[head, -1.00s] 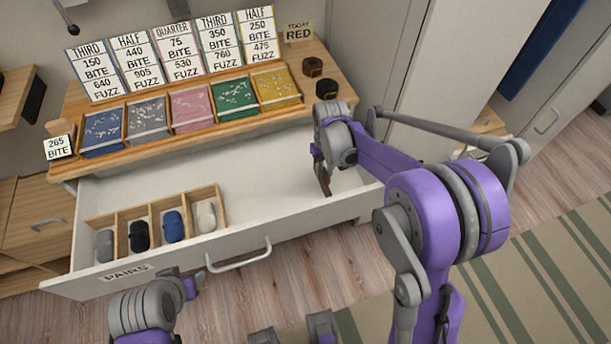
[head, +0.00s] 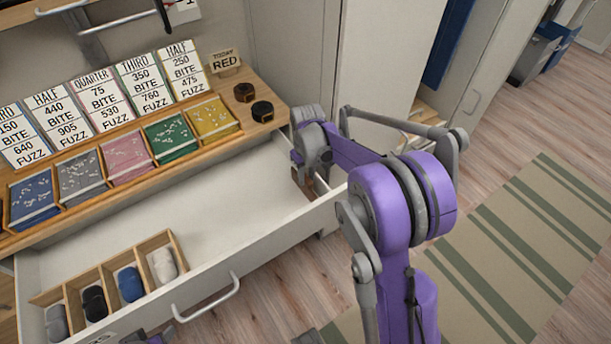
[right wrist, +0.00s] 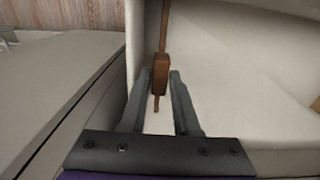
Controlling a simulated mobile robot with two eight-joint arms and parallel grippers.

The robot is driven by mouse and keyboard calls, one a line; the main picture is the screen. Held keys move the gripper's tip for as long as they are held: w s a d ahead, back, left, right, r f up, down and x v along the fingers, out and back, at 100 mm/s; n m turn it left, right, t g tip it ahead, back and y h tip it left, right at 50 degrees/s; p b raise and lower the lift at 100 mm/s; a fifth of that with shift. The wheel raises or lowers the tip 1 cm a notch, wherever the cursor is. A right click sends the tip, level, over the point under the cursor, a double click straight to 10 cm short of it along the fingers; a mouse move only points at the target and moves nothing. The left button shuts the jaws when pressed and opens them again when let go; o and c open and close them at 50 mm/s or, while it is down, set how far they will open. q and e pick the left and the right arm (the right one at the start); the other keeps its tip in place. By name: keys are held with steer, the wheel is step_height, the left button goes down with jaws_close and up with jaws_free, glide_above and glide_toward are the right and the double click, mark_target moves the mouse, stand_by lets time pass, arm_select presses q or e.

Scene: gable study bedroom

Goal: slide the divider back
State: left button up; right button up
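The brown wooden divider (right wrist: 160,72) stands in the open drawer (head: 225,190), near its right end. In the right wrist view its thick block lies between the fingertips, with a thin strip running up beyond and a short stub below. My right gripper (right wrist: 161,77) is open around the block, with a small gap seeming to show at each finger. In the head view the right gripper (head: 305,172) reaches down into the drawer and hides most of the divider. My left gripper (head: 158,336) is mostly cut off at the bottom edge, its fingers unclear.
A wooden tray (head: 170,248) with several rolled dark, blue and pale bundles sits at the drawer's left. Colored bins (head: 167,140) and number cards stand on the top above, with two dark rolls (head: 262,111). The drawer handle (head: 212,300) sticks out in front.

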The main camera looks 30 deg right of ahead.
steer(key=o, duration=0.3)
steer(key=shift+a, duration=0.15)
